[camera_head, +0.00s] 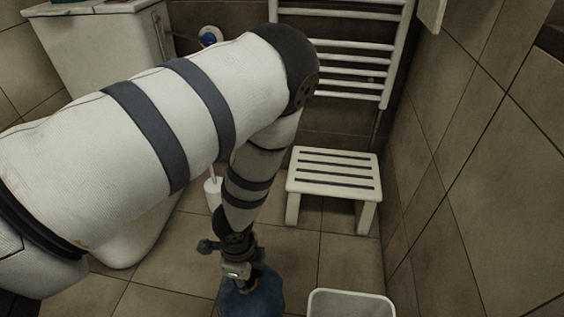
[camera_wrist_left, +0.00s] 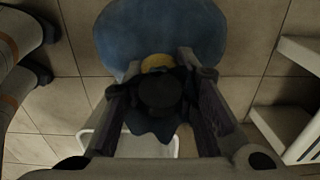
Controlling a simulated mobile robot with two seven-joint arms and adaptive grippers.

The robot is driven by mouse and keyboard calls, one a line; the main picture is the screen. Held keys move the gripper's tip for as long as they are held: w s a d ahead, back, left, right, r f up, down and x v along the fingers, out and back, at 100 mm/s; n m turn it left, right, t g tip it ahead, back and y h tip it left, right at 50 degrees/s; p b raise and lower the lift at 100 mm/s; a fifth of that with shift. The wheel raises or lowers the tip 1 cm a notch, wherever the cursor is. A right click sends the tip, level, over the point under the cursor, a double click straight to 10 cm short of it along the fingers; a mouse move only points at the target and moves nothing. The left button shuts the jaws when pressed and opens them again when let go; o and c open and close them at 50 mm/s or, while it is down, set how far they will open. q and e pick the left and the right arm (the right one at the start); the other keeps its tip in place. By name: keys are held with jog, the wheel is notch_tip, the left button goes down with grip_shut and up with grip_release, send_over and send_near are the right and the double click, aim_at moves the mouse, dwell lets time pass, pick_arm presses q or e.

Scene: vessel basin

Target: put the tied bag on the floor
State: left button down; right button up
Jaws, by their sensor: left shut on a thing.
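The tied bag (camera_head: 252,299) is blue and hangs under my left gripper (camera_head: 243,272) at the bottom of the head view, partly cut off by the frame edge. In the left wrist view the bag's round body (camera_wrist_left: 160,28) fills the top middle, with a yellow tie (camera_wrist_left: 158,63) at its neck. My left gripper (camera_wrist_left: 160,95) is shut on the bag's gathered neck, just beside the tie. The tiled floor (camera_head: 165,300) lies below. I cannot tell whether the bag touches it. My right gripper is in neither view.
A white open bin (camera_head: 350,304) stands on the floor just right of the bag. A white slatted stool (camera_head: 335,172) stands behind, before a towel radiator (camera_head: 340,68). A tiled wall (camera_head: 480,150) closes the right side. Floor left of the bag looks clear.

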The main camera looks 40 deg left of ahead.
aim_at(275, 272)
pick_arm(q)
jog(key=w+f, duration=0.1)
jog(key=w+b, duration=0.1)
jog(key=w, duration=0.1)
jog(key=w+f+b, duration=0.1)
jog(key=w, duration=0.1)
jog(key=shift+d+f, duration=0.2)
jog(key=shift+f, duration=0.15)
jog(key=w+f+b, duration=0.1)
jog(key=w+f, duration=0.1)
jog(key=w+f+b, duration=0.2)
jog(key=shift+d+f, duration=0.2)
jog(key=shift+f, duration=0.05)
jog(key=shift+w+f+b, duration=0.2)
jog(key=shift+f+b, duration=0.15)
jog(key=shift+f, duration=0.3)
jog(key=shift+w+f+b, duration=0.25)
jog(key=shift+f+b, duration=0.05)
jog(key=shift+f, duration=0.4)
jog(key=shift+w+f+b, duration=0.2)
jog(key=shift+f+b, duration=0.15)
jog(key=shift+f, duration=0.3)
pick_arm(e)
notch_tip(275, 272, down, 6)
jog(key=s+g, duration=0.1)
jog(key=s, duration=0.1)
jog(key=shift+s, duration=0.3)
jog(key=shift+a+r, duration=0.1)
